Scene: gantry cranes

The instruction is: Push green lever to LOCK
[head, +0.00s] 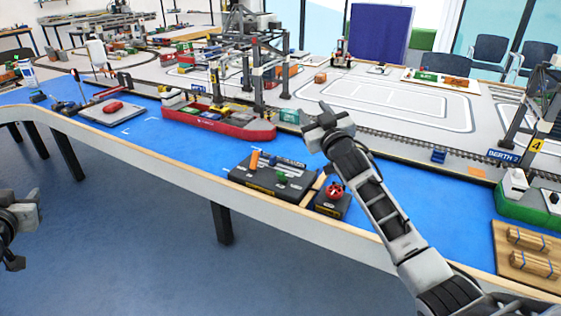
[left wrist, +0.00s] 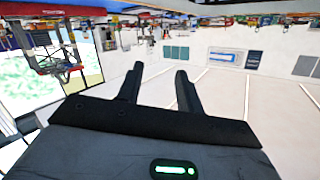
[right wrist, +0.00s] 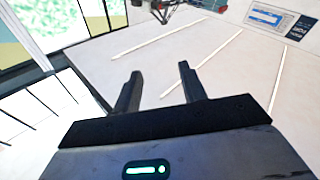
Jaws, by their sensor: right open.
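A dark control box (head: 268,188) lies on the blue table strip near its front edge. A small green part (head: 282,177), probably the green lever, sits on its top beside an upright orange handle (head: 254,160). The lever's marks are too small to read. My right gripper (head: 324,118) is above and to the right of the box, clear of it; in the right wrist view its two fingers (right wrist: 158,88) stand apart and empty. My left gripper (head: 14,262) is at the left edge, off the table; its fingers (left wrist: 158,85) are apart and empty in the left wrist view.
A smaller box with a red knob (head: 334,190) stands right of the control box, beneath my right arm. A red ship (head: 222,122) lies behind to the left, and a wooden tray (head: 512,270) at the right. Blue surface left of the control box is free.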

